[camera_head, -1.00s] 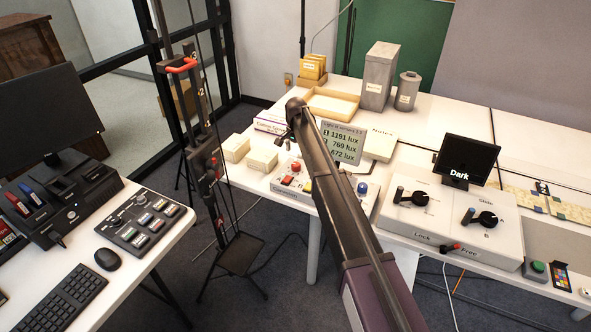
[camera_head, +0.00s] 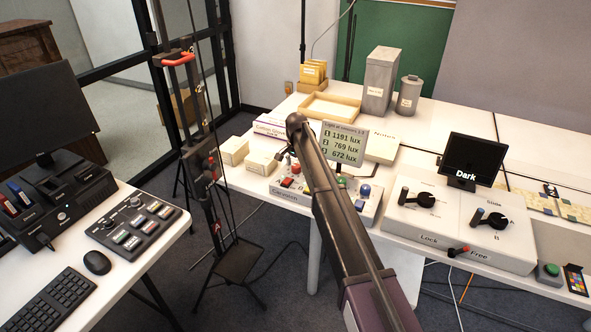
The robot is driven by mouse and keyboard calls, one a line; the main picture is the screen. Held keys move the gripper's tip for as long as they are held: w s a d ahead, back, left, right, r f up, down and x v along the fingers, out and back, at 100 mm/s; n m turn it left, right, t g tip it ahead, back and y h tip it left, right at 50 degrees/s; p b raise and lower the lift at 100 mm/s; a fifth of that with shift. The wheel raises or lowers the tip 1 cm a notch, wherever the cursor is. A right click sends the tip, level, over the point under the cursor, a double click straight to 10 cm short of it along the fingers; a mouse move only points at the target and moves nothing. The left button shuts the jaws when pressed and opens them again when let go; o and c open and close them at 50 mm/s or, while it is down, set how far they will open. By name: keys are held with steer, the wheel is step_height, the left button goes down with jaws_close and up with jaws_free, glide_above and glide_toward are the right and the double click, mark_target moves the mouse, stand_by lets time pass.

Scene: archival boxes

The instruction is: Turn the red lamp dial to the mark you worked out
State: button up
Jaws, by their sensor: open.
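A red round dial (camera_head: 296,168) stands on the left part of a pale control box (camera_head: 283,198) on the white table. A blue dial (camera_head: 365,190) sits at the box's right side, and a green one (camera_head: 341,181) shows partly behind my arm. A light screen (camera_head: 342,144) behind the box reads 1191 lux, 769 lux and 672 lux. My gripper (camera_head: 284,164) is small and dark in the head view, open, just left of the red dial and close to it. I cannot tell whether it touches. My arm hides the middle of the box.
A second box (camera_head: 459,235) with two black dials and a Lock/Free lever stands to the right, before a black screen (camera_head: 472,161) reading "Dark". Small cream boxes (camera_head: 262,163) lie left of the gripper. A black stand (camera_head: 238,261) rises left of the table.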

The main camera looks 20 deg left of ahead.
steer(key=c, duration=1.2)
steer(key=shift+o, duration=0.2)
steer(key=shift+n, duration=0.3)
steer(key=n, duration=1.1)
steer(key=shift+s+n, duration=0.1)
steer(key=shift+n, duration=2)
